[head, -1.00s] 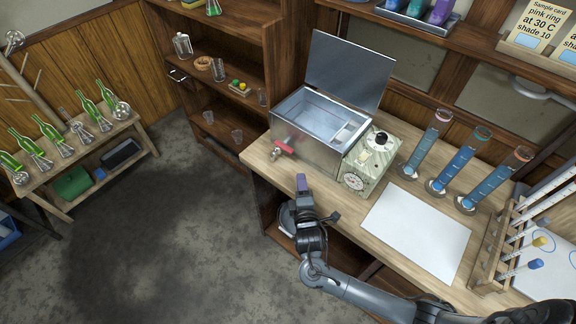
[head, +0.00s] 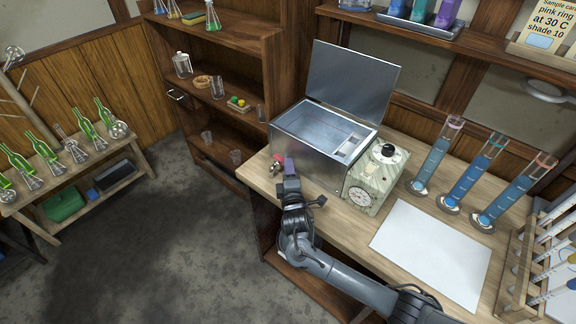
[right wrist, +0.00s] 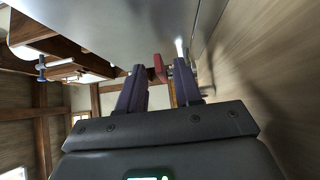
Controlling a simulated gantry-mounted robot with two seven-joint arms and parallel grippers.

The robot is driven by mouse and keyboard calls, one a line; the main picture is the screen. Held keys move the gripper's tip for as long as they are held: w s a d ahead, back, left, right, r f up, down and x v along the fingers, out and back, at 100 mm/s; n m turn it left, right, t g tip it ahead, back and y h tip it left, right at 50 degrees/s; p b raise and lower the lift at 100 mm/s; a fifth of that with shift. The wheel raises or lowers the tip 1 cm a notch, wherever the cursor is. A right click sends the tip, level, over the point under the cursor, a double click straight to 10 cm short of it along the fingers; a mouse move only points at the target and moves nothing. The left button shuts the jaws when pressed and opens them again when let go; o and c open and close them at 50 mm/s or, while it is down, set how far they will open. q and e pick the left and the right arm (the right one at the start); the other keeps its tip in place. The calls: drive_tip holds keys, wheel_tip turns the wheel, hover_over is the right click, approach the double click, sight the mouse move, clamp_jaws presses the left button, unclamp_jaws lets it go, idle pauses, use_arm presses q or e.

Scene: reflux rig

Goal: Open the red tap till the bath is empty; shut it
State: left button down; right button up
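The steel bath (head: 315,145) stands on the bench with its lid (head: 352,82) raised; I cannot tell how much liquid is inside. Its tap (head: 274,169) is low on the front left, its red handle mostly hidden behind my right gripper (head: 290,166) in the head view. In the right wrist view the red tap handle (right wrist: 159,68) shows at the far end of the gap between the fingers of my right gripper (right wrist: 158,85). The fingers are apart, and I see no clear contact with the handle. My left gripper is not in view.
A control box (head: 374,180) with a dial and black knob stands right of the bath. A white sheet (head: 430,252), blue-filled cylinders (head: 430,162) and a tube rack (head: 522,262) are farther right. Open shelves (head: 240,75) stand left of the bench.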

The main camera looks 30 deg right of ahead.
drive_tip(key=shift+x, duration=1.55)
drive_tip(key=shift+c, duration=0.3)
clamp_jaws()
